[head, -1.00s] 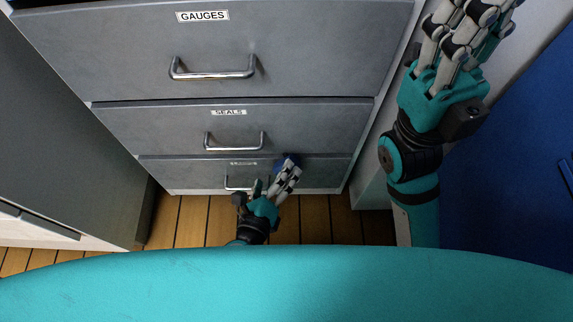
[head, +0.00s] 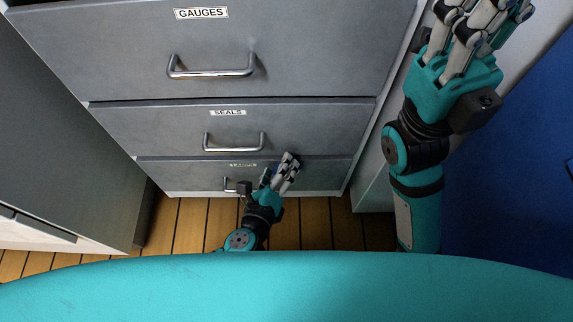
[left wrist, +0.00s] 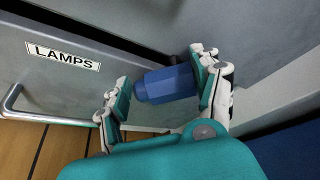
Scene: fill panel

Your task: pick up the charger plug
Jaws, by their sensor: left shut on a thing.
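The charger plug (left wrist: 168,84) is a blue block with a dark end, seen in the left wrist view between the fingers of my left gripper (left wrist: 165,88). That gripper is shut on it, close to the front of the LAMPS drawer (left wrist: 60,85). In the head view my left gripper (head: 279,174) is low at the cabinet's bottom drawer, and its fingers hide most or all of the plug. My right gripper (head: 481,25) is raised at the upper right; its fingertips run to the picture's top edge, so its opening is unclear.
The grey cabinet has drawers marked GAUGES (head: 290,55) and SEALS (head: 315,125), each with a protruding bar handle. A grey unit (head: 70,140) stands at the left and a blue panel (head: 515,200) at the right. Bare wooden floor (head: 315,225) shows below.

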